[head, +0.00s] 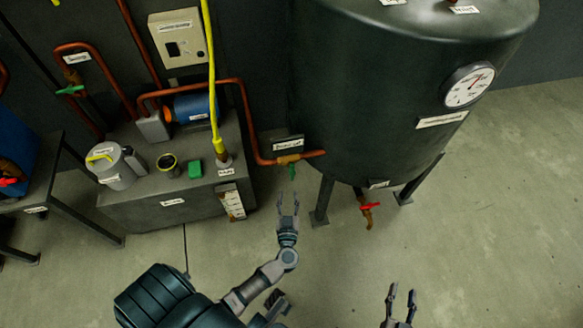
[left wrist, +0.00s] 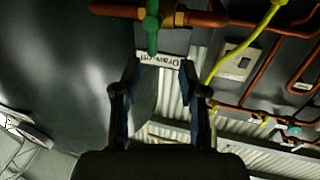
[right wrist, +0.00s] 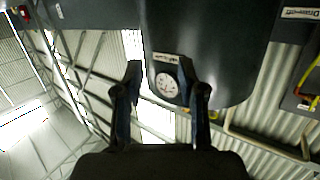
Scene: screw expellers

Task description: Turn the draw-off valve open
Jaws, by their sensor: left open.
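The draw-off valve is a brass body on a copper pipe with a green lever handle (head: 292,171), below a small "Draw-off" label (head: 288,143) at the left side of the large dark tank (head: 390,100). The lever hangs down from the pipe in the head view. In the left wrist view the green lever (left wrist: 152,27) is ahead of the fingertips, beside the label. My left gripper (head: 288,200) is open and empty, just below the valve in the head view and apart from it. My right gripper (head: 401,292) is open and empty at the bottom, away from the valve.
A red-handled valve (head: 369,206) hangs under the tank between its legs. A grey bench (head: 150,205) at left carries a pump (head: 192,108), a jug (head: 112,168) and a green block (head: 194,169). A yellow pipe (head: 210,75) rises from it. The right floor is clear.

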